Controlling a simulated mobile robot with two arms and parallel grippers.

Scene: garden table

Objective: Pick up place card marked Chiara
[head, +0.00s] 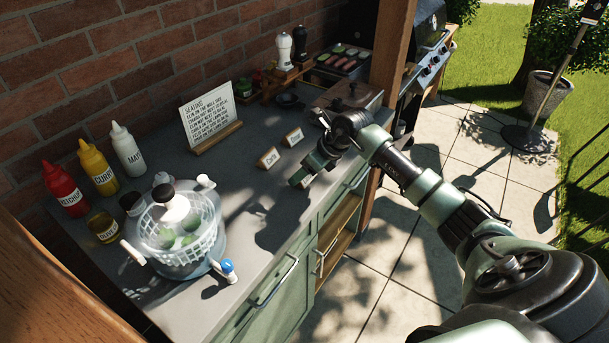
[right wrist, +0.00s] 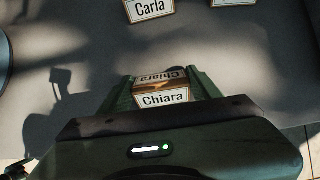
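The place card marked Chiara (right wrist: 165,98) is a small white tent card with a tan border, and its name shows clearly in the right wrist view. It sits between the two fingers of my right gripper (right wrist: 162,84), one finger close at each end. I cannot tell whether the fingers press on it or stand just beside it. In the head view my right gripper (head: 304,176) is low at the front edge of the counter and largely hides this card. My left gripper is in neither view.
The Carla card (right wrist: 150,8) and another card (head: 293,137) stand behind on the grey counter (head: 258,205). A seating sign (head: 209,115) leans at the back. A salad spinner (head: 182,235) and sauce bottles (head: 128,150) are to the left. A wooden post (head: 392,45) rises at the right.

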